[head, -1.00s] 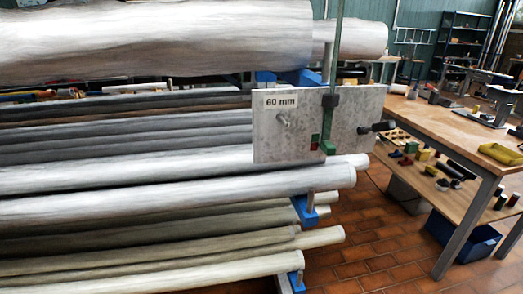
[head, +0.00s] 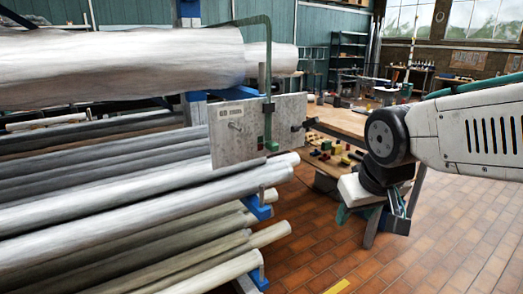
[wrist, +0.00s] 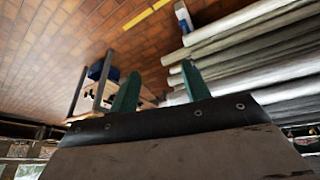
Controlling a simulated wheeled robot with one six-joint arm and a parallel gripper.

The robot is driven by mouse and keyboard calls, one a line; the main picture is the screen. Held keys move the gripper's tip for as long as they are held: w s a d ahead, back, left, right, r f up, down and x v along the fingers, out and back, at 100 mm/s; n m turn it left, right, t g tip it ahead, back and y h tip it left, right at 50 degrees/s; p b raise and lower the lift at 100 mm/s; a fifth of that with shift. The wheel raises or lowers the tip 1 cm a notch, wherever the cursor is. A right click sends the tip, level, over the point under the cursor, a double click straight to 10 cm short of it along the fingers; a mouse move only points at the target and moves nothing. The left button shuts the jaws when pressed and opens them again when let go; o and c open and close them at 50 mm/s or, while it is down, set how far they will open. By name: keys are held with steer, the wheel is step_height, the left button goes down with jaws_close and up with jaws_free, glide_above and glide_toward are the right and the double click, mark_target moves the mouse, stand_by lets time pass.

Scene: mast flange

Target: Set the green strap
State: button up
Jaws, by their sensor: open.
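The green strap (head: 267,65) is a thin band arching over the top of the large pale pipe (head: 120,65) and hanging straight down in front of a grey metal plate (head: 230,150). A black piece sits on it at the plate's top edge, and its green lower end lies at the plate's bottom. My gripper (head: 362,215) is at the right, low and apart from the strap and plate. Its two green fingers show spread and empty in the wrist view (wrist: 160,70). The wrist view does not show the strap.
Stacked pipes (head: 90,190) on a blue-armed rack fill the left. A black-ended clamp (head: 311,122) juts from the plate's right side. A wooden workbench (head: 342,121) with small items stands behind my arm. The tiled floor (head: 445,245) at lower right is clear.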

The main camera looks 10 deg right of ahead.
steer(key=w+d+t, duration=0.2)
steer(key=w+t, duration=0.3)
steer(key=w, duration=1.2)
steer(key=n+t+y, duration=0.4)
steer(key=t+y, duration=0.3)
steer(key=t, duration=0.1)
glide_toward(276, 148)
steer(key=x, duration=1)
steer(key=shift+w+a, duration=0.1)
